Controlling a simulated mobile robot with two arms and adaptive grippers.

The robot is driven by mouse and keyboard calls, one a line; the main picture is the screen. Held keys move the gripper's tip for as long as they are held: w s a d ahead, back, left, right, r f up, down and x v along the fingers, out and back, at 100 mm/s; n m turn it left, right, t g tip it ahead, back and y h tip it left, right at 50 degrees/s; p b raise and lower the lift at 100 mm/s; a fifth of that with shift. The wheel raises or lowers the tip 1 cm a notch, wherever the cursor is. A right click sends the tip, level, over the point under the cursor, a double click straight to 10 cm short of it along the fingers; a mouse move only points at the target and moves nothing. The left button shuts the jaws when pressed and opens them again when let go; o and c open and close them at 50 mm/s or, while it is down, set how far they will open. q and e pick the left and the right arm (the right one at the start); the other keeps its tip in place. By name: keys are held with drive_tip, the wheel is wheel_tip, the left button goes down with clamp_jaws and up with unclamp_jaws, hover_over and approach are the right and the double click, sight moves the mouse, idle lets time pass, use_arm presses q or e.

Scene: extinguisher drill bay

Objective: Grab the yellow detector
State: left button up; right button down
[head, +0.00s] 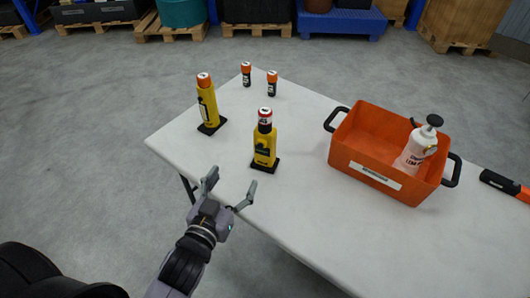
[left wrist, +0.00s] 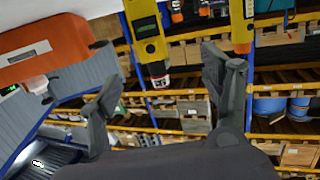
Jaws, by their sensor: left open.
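A yellow detector (head: 264,147) with a dark panel and a red, white and black top stands upright on a black base near the table's near edge. It shows upside down in the left wrist view (left wrist: 147,30), between the finger directions. A second yellow device (head: 208,107) with an orange cap stands on its own black base, behind and to the left; it also shows in the left wrist view (left wrist: 238,15). My left gripper (head: 230,187) is open and empty, in front of the nearer detector and apart from it. My right gripper is not in view.
An orange crate (head: 350,160) with black handles holds a white pump bottle (head: 415,152), to the right on the white table (head: 310,225). Two small orange-capped cylinders (head: 272,84) (head: 246,75) stand at the back. A black and orange tool (head: 500,184) lies far right.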

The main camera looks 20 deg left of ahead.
sight(263, 132)
use_arm(q)
drive_tip(key=shift+t+h, duration=0.5)
drive_tip(key=shift+t, duration=0.4)
drive_tip(key=w+r, duration=0.1)
drive_tip(key=w, duration=0.3)
drive_tip(key=w+d+r+p, duration=0.1)
drive_tip(key=w, duration=0.2)
drive_tip(key=w+d+r, duration=0.1)
drive_tip(key=w, duration=0.3)
drive_tip(key=shift+w+p, duration=0.3)
drive_tip(key=shift+p, duration=0.1)
drive_tip(key=shift+w+d+f+p, duration=0.15)
drive_tip(key=shift+w+p, duration=0.1)
drive_tip(key=shift+w, duration=1.25)
drive_tip(key=shift+w+d+f+p, duration=0.1)
drive_tip(key=shift+w+d+p, duration=0.1)
drive_tip(key=shift+w, duration=1.3)
drive_tip(key=shift+r, duration=0.1)
drive_tip(key=shift+c, duration=0.2)
drive_tip(key=shift+c, duration=0.7)
clamp_jaws()
